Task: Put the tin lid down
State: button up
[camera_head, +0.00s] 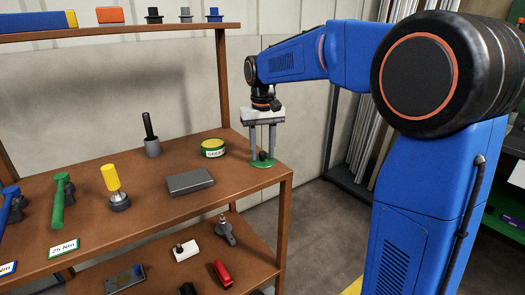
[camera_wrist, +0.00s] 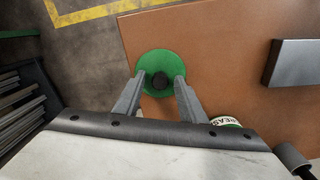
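The tin lid (camera_head: 264,163) is a green disc with a black knob on top. It appears to lie flat on the brown bench top, close to its right end. In the wrist view the lid (camera_wrist: 160,59) is beside the bench edge. My gripper (camera_head: 262,151) points straight down over the lid. Its two fingers (camera_wrist: 160,80) stand on either side of the knob with visible gaps, so it looks open. The open-looking yellow and green grease tin (camera_head: 213,147) stands left of the lid; only part of it shows in the wrist view (camera_wrist: 226,122).
A grey flat block (camera_head: 190,181) lies left of my gripper. A lower shelf (camera_head: 150,270) holds tools. Floor lies beyond the bench's right edge.

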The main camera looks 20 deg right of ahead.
aim_at(263, 152)
notch_tip(263, 152, up, 12)
jog(key=shift+r, duration=0.2)
dwell(0.4)
jog(key=s+d+f+t, duration=0.1)
jog(key=s+d+f, duration=0.15)
jog(key=s, duration=0.75)
jog(key=s+d+f+t, duration=0.2)
jog(key=s+f, duration=0.2)
jog(key=s, duration=0.5)
jog(key=s+d+f+t, duration=0.1)
jog(key=s+d+f, duration=0.1)
jog(key=s+f, duration=1.2)
jog(key=shift+s+d+t, duration=0.25)
jog(key=shift+s+t, duration=0.1)
jog(key=shift+t, duration=0.05)
